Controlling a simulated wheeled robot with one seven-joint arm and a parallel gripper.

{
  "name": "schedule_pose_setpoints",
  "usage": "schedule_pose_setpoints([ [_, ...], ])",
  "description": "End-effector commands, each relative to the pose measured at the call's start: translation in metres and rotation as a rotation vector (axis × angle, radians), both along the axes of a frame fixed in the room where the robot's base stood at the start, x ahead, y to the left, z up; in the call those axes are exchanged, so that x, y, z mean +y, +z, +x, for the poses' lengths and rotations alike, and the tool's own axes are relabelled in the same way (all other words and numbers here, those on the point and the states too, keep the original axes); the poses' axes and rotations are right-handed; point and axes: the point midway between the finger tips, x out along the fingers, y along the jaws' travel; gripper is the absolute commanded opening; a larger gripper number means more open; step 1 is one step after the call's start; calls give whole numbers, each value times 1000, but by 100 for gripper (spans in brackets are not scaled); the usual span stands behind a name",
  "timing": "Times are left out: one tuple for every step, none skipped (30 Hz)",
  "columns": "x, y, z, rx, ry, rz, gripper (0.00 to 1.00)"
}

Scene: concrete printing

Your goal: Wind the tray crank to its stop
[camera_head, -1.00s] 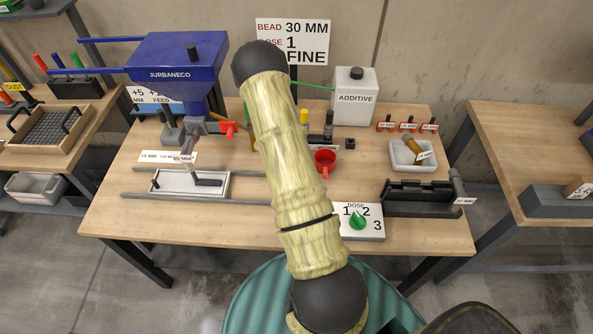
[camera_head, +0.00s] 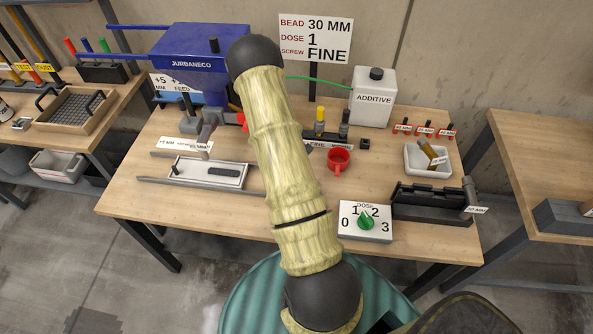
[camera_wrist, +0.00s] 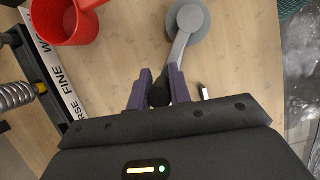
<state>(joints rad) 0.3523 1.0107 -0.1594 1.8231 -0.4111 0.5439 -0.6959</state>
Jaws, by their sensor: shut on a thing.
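In the wrist view my gripper (camera_wrist: 159,88), with purple fingers, is shut on the black knob of the tray crank. The crank's grey arm (camera_wrist: 181,48) runs up from the fingers to a grey round hub (camera_wrist: 188,20) above the table. In the head view my forearm hides the crank and the gripper. The white tray (camera_head: 187,178) sits on grey rails (camera_head: 160,184) on the left part of the table. A dark strip (camera_head: 224,171) lies in the tray's right part, and a small black peg stands at its left end.
The blue JURBANECO machine (camera_head: 197,65) stands behind the tray. The red mug (camera_head: 339,160) is right of my forearm, and in the wrist view it is close at upper left (camera_wrist: 68,22). The dose box (camera_head: 365,221), black rack (camera_head: 430,203) and additive jug (camera_head: 373,98) are farther right.

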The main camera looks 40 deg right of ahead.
Motion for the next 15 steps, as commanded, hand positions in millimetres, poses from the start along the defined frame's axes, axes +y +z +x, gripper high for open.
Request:
schedule_pose_setpoints([
  [0, 1, 2, -5, 2, -1, 0],
  [0, 1, 2, -5, 2, -1, 0],
  [0, 1, 2, -5, 2, -1, 0],
  [0, 1, 2, -5, 2, -1, 0],
  [0, 1, 2, -5, 2, -1, 0],
  [0, 1, 2, -5, 2, -1, 0],
  [0, 1, 2, -6, 1, -1, 26],
  [0, 1, 2, -5, 0, 0, 32],
  [0, 1, 2, -4, 0, -1, 40],
  [0, 1, 2, -4, 0, -1, 41],
  [0, 1, 1, -4, 0, 0, 41],
  [0, 1, 1, -3, 0, -1, 41],
  [0, 1, 1, -3, 0, -1, 41],
  [0, 1, 1, -2, -1, 0, 41],
  [0, 1, 1, -2, -1, 0, 41],
])
